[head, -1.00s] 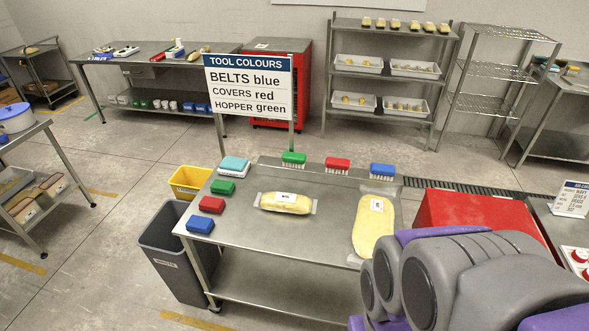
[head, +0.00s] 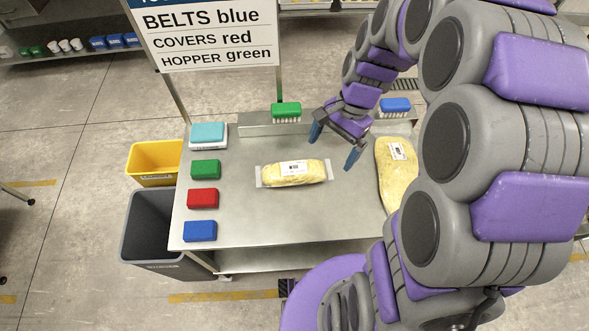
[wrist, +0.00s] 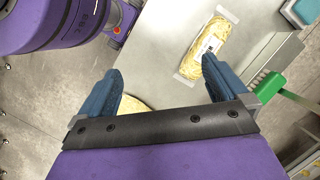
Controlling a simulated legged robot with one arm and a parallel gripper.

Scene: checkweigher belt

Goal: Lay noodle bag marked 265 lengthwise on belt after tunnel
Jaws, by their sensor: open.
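Two clear bags of yellow noodles lie on a steel table (head: 260,222). The smaller bag (head: 283,177) lies mid-table, its long side running left to right, with a white label; it also shows in the wrist view (wrist: 198,54). The larger bag (head: 397,172) lies at the right, partly behind my arm; only a piece of it shows under my gripper in the wrist view (wrist: 134,104). The label numbers are too small to read. My gripper (head: 335,144) is open and empty above the table, between the two bags and toward the back. No belt or tunnel is recognisable.
A teal-topped pad (head: 208,134) and green (head: 205,169), red (head: 203,198) and blue (head: 200,231) blocks line the table's left edge. Green (head: 286,110) and blue (head: 394,105) brushes stand at the back. A yellow bin (head: 153,161) and grey bin (head: 150,222) stand left.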

